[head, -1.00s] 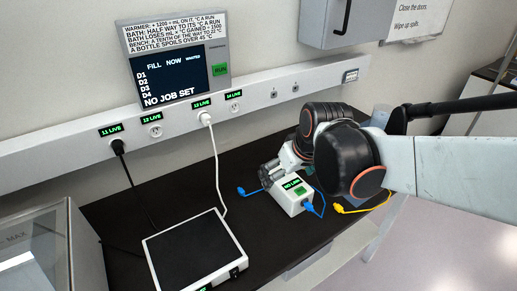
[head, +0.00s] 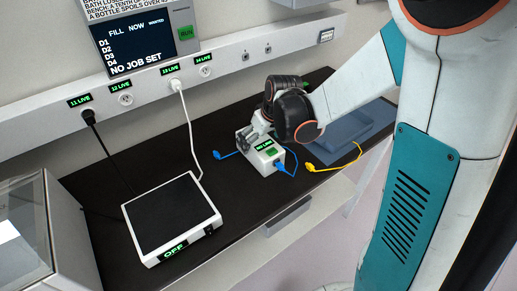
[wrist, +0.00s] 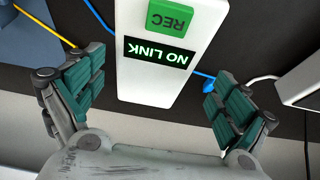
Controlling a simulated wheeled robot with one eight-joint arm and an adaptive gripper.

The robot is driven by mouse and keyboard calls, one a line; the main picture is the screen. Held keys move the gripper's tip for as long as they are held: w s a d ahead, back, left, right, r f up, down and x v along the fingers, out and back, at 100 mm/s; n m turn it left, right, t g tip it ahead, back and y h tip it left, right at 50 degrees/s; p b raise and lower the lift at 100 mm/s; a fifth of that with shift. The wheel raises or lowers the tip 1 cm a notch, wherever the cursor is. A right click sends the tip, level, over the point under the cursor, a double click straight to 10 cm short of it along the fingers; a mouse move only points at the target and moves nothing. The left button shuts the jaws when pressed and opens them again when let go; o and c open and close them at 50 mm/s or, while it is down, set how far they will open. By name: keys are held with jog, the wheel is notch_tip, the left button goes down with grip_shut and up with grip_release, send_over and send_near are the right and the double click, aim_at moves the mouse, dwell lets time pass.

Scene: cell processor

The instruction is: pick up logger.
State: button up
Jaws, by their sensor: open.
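The logger (head: 265,159) is a small white box on the dark bench, with a green REC button and a green "NO LINK" display. It also fills the upper middle of the wrist view (wrist: 150,79), upside down there. My gripper (wrist: 150,92) is open, its teal-padded fingers on either side of the logger's near end in the wrist picture. I cannot tell whether a finger touches it. In the head view my gripper (head: 250,137) is at the logger's back left, partly hidden by my arm.
A blue plug (head: 222,155) lies left of the logger, a yellow cable (head: 335,165) right of it. A blue tray-like object (head: 355,130) lies farther right. A white device (head: 170,215) reading "OFF" stands front left. Wall sockets (head: 126,99) and a screen (head: 147,45) are behind.

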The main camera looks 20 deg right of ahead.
jog(key=shift+d+b+x, duration=0.2)
jog(key=shift+b+x, duration=0.35)
jog(key=shift+x, duration=1.2)
jog(key=shift+d+b+x, duration=0.2)
jog(key=shift+b+x, duration=0.35)
jog(key=shift+x, duration=1.25)
jog(key=shift+r, duration=0.1)
jog(key=c, duration=1.4)
